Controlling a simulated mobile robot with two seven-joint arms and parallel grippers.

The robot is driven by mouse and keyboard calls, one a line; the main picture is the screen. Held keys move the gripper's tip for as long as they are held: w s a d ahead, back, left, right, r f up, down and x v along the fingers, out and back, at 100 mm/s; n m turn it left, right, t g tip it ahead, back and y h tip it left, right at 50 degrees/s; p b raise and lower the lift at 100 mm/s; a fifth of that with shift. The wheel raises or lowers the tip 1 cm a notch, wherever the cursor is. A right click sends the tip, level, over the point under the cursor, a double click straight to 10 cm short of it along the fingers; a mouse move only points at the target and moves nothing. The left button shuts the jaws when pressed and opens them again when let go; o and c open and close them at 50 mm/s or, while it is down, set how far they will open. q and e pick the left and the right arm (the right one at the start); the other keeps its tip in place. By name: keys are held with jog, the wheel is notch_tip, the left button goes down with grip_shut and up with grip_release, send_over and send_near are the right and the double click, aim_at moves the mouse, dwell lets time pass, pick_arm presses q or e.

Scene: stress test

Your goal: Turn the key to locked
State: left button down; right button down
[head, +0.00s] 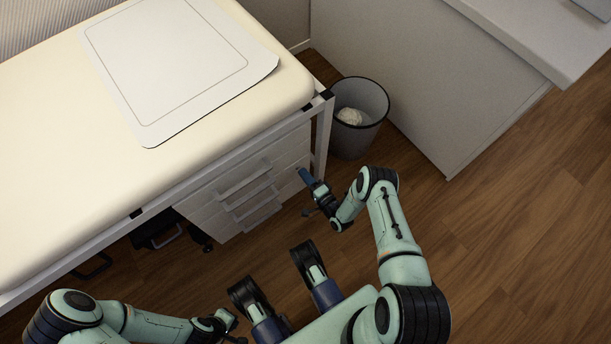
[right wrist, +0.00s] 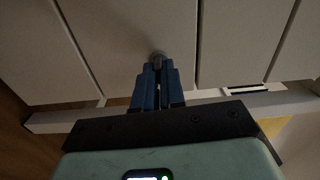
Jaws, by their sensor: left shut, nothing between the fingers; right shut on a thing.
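The drawer unit (head: 236,196) under the table has pale fronts with bar handles. My right gripper (head: 302,173) is at the upper right of its front. In the right wrist view, its blue fingers (right wrist: 157,85) are shut at a small grey round lock part (right wrist: 157,59) on the pale front. The key is mostly hidden between the fingers, so its angle cannot be told. No lock markings can be read. My left gripper (head: 230,322) is low in the head view, away from the drawers, shut and empty.
The cream table (head: 60,130) with a white mat (head: 170,65) stands above the drawers. A table leg (head: 322,135) and a dark waste bin (head: 360,110) with crumpled paper are close to my right gripper. The wooden floor (head: 510,240) at the right is clear.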

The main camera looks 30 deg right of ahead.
pick_arm(q)
jog(key=shift+s+f, duration=0.15)
jog(key=shift+s, duration=0.15)
pick_arm(e)
jog(key=shift+m, duration=0.4)
jog(key=shift+a, duration=0.1)
jog(key=c, duration=1.2)
grip_release()
